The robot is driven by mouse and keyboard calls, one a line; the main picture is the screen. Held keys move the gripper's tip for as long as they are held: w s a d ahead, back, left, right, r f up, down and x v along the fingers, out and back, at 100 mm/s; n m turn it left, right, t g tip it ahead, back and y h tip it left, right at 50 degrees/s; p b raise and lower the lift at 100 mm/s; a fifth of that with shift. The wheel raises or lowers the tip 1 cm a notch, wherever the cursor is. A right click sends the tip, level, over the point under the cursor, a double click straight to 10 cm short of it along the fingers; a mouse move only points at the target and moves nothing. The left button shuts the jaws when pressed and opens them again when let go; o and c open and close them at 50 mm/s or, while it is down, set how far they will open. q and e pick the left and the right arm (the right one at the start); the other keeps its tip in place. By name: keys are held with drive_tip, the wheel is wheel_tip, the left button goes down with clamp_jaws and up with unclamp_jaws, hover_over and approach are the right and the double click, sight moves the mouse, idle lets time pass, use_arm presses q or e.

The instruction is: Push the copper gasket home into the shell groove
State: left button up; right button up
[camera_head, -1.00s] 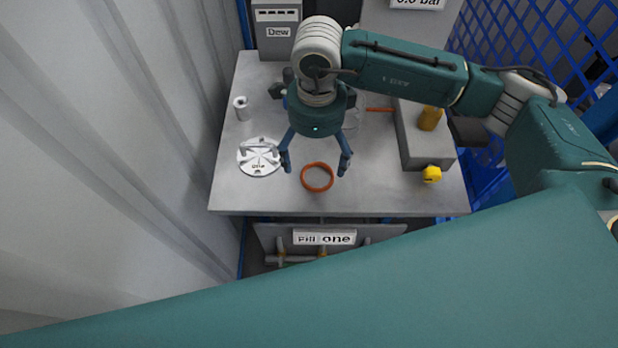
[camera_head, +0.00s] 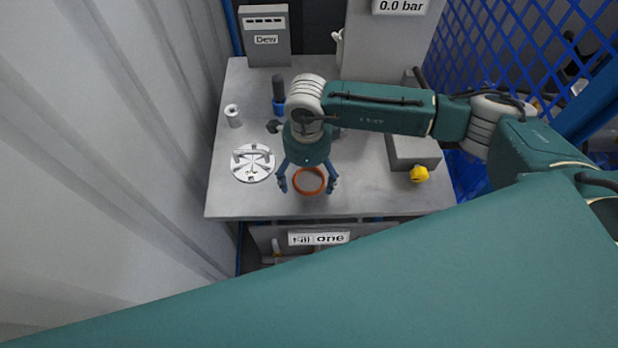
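The copper gasket (camera_head: 310,194), an orange-brown ring, lies near the front middle of the grey bench. My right gripper (camera_head: 307,184) is above it, pointing down, with its two blue fingers spread. One fingertip is at the left of the ring and one at the right. I cannot tell whether they touch it. The shell and its groove cannot be made out; my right gripper and arm cover the bench behind the ring. My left gripper is not in view.
A blue and black tool (camera_head: 279,95) stands behind. A grey block (camera_head: 415,152) and a yellow item (camera_head: 419,174) are at the right. The bench front (camera_head: 370,203) is clear.

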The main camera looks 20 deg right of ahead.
drive_tip(key=c, duration=1.2)
drive_tip(key=shift+r, duration=0.1)
wheel_tip(320, 180, up, 20)
drive_tip(key=b, duration=0.4)
